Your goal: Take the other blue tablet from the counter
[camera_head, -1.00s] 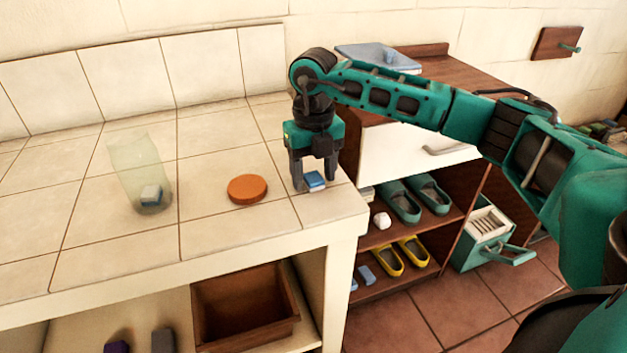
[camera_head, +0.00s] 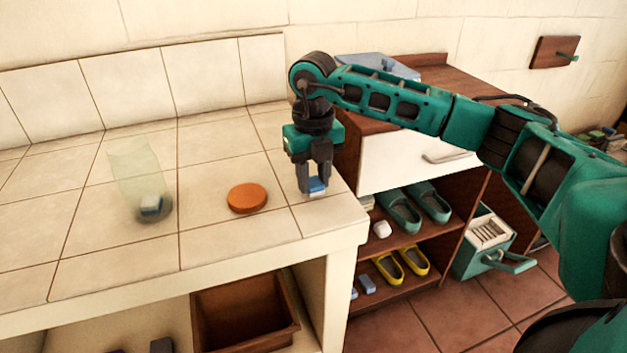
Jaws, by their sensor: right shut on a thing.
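A blue tablet with a pale lower side (camera_head: 317,186) is at the right end of the tiled counter (camera_head: 215,165). My right gripper (camera_head: 316,185) points down and is shut on this tablet, at or just above the counter top; I cannot tell if the tablet still touches the tiles. Another blue and white tablet (camera_head: 151,204) lies inside a clear greenish glass jar (camera_head: 133,172) on the left part of the counter. An orange round lid (camera_head: 247,198) lies flat between the jar and my right gripper. My left gripper is not in view.
A wooden shelf unit right of the counter holds green clogs (camera_head: 400,211), yellow shoes (camera_head: 413,260) and a white lump (camera_head: 382,229). A brown wooden box (camera_head: 243,310) sits under the counter. A teal caddy (camera_head: 484,242) stands on the floor. The counter's back is clear.

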